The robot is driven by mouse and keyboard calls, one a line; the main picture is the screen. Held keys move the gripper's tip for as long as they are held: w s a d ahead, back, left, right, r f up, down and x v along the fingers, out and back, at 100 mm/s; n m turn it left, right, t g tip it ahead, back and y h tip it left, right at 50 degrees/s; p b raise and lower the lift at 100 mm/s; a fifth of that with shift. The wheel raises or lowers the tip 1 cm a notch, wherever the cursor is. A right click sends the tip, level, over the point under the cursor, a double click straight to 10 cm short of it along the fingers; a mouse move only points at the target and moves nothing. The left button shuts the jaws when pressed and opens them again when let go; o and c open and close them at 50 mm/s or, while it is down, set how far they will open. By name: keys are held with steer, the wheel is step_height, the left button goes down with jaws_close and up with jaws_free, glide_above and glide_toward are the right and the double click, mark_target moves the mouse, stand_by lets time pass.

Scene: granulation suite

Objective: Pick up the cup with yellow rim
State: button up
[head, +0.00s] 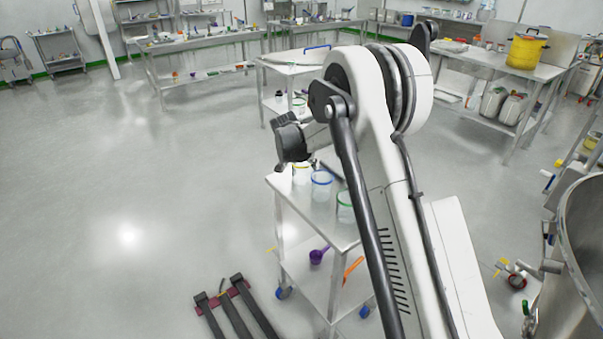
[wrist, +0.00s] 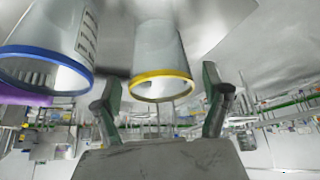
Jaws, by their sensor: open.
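The cup with yellow rim (head: 301,176) stands on the top shelf of a small steel cart, partly hidden by my arm in the head view. In the wrist view, which looks upside down, this clear cup (wrist: 158,50) shows with its yellow rim between my two fingers. My gripper (wrist: 161,78) is open, with one finger on each side of the cup. I cannot tell if either finger touches it. In the head view my gripper (head: 290,165) is at the cart's far left corner, its fingertips hard to make out.
A blue-rimmed cup (head: 320,186) stands close beside the yellow-rimmed one, and a green-rimmed cup (head: 345,208) is nearer on the cart (head: 290,197). A purple scoop (head: 317,256) lies on the lower shelf. A large steel vessel (head: 578,265) stands at right. The floor left of the cart is mostly open.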

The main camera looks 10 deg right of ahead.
steer(key=shift+x, duration=0.95)
steer(key=c, duration=1.2)
steer(key=shift+r, duration=0.1)
